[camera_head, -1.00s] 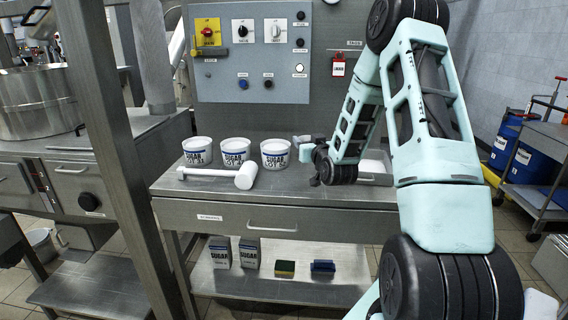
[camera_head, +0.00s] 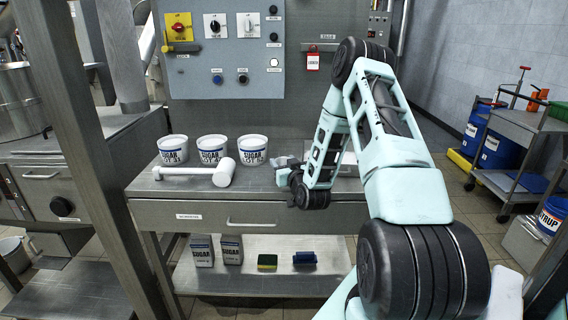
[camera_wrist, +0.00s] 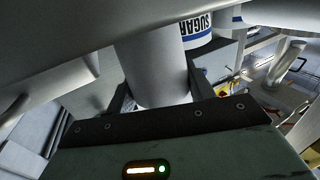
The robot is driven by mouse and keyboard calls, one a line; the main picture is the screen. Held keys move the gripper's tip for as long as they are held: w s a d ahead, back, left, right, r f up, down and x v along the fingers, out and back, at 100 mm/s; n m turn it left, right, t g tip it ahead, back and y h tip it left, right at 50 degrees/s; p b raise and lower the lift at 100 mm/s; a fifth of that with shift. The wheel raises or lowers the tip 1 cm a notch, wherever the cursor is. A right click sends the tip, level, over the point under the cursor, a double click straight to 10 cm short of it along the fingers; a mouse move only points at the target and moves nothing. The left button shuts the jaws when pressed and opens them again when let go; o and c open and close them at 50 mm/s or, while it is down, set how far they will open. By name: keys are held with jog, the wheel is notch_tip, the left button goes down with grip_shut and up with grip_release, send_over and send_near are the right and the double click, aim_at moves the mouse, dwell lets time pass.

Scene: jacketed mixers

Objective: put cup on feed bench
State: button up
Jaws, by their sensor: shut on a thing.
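My gripper (camera_head: 291,181) is low over the right half of the steel bench (camera_head: 268,214), to the right of the tubs and mallet. In the wrist view, a plain white cylindrical thing, which looks like the cup (camera_wrist: 155,70), sits between the jaws, and they are shut on it. In the head view only a small pale bit shows beside the gripper; my arm hides the rest. I cannot tell whether the cup touches the bench top.
Three sugar tubs (camera_head: 211,150) stand in a row at the back left of the bench top. A white mallet (camera_head: 224,172) lies in front of them. A control panel (camera_head: 226,50) rises behind.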

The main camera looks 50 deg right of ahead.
jog(key=shift+f, duration=0.2)
jog(key=o, duration=0.8)
jog(key=shift+c, duration=0.2)
jog(key=shift+s+r, duration=0.1)
jog(key=shift+r, duration=0.1)
